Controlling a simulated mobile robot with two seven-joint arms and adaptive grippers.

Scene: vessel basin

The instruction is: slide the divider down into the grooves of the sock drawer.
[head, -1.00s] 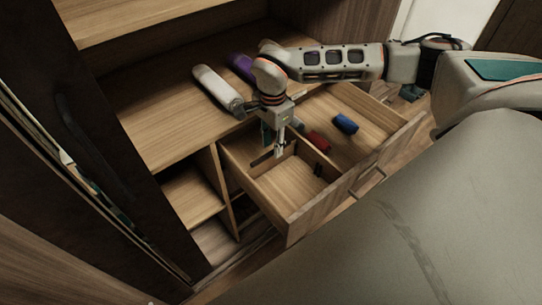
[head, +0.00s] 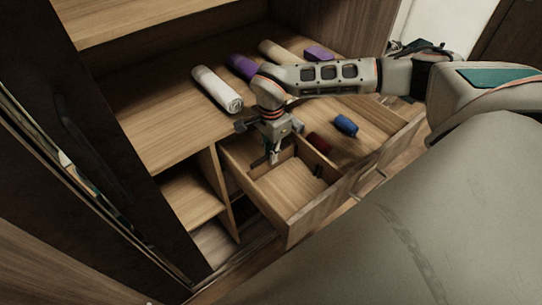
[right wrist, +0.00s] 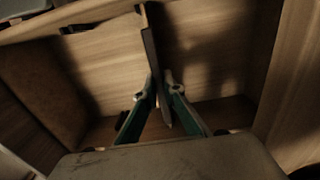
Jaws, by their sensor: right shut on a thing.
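The sock drawer (head: 311,216) is pulled out, with a fixed partition (head: 327,162) between its near left and right compartments. My right gripper (head: 273,157) points down into the left compartment. In the right wrist view its fingers (right wrist: 160,86) are shut on the divider (right wrist: 150,45), a thin board seen nearly edge-on. Its far end is near a dark groove bracket (right wrist: 138,9); whether it is inside cannot be told. Other dark brackets (head: 318,171) show on the partition. In the head view the gripper hides most of the divider. My left gripper is not in view.
A blue roll (head: 345,125) and a red roll (head: 319,143) lie in the right compartment. A white roll (head: 218,90), purple rolls (head: 242,66) and a beige roll (head: 280,52) lie on the shelf behind. The left compartment's floor is otherwise clear.

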